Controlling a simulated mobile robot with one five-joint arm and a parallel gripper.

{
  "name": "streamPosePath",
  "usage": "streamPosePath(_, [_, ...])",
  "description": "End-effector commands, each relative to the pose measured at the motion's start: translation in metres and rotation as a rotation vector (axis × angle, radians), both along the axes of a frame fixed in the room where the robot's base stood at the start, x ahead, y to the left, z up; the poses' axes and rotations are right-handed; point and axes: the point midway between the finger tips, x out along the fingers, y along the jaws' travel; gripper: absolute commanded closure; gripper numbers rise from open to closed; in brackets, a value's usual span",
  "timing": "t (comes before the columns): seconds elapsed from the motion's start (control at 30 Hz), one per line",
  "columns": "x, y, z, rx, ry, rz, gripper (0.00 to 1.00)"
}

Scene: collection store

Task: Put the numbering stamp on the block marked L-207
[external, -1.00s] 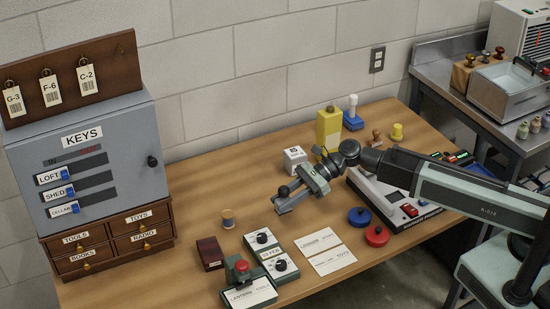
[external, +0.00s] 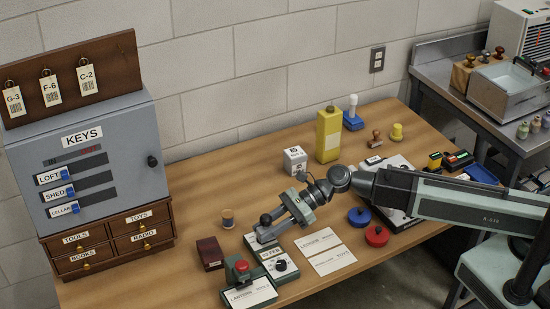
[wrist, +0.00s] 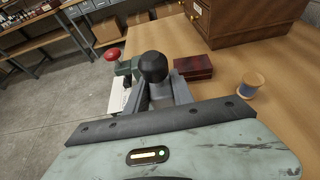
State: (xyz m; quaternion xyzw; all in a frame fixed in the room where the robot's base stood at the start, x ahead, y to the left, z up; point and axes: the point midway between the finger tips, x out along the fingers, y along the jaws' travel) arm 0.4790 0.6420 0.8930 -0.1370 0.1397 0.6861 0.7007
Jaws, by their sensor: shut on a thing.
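My gripper (external: 268,236) is shut on a stamp with a round black knob (external: 265,219), taken to be the numbering stamp. The knob also shows between the fingers in the wrist view (wrist: 153,67). The gripper is low over a pale dark-edged block (external: 253,243) and hides most of it. Whether the stamp touches the block, I cannot tell. A similar block (external: 273,254) with a black knob on it stands just in front. I cannot read L-207 on either block.
A dark red box (external: 210,253) lies left of the gripper, and a green press with a red knob (external: 240,268) in front. White cards (external: 320,240) and round blue (external: 359,217) and red (external: 376,236) tins lie right.

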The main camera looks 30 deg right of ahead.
Motion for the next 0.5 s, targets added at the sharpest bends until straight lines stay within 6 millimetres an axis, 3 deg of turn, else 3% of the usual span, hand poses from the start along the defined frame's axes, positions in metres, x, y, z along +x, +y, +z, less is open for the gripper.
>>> streamPosePath(0.1, [-0.012, 0.008, 0.0, 0.0, 0.0, 0.018, 1.0])
streamPosePath(0.23, [-0.011, 0.011, -0.001, 0.0, 0.0, 0.021, 1.0])
streamPosePath(0.37, [0.005, 0.032, -0.004, 0.001, 0.0, 0.021, 1.0])
streamPosePath(0.5, [0.031, 0.068, -0.008, 0.001, 0.0, 0.021, 1.0])
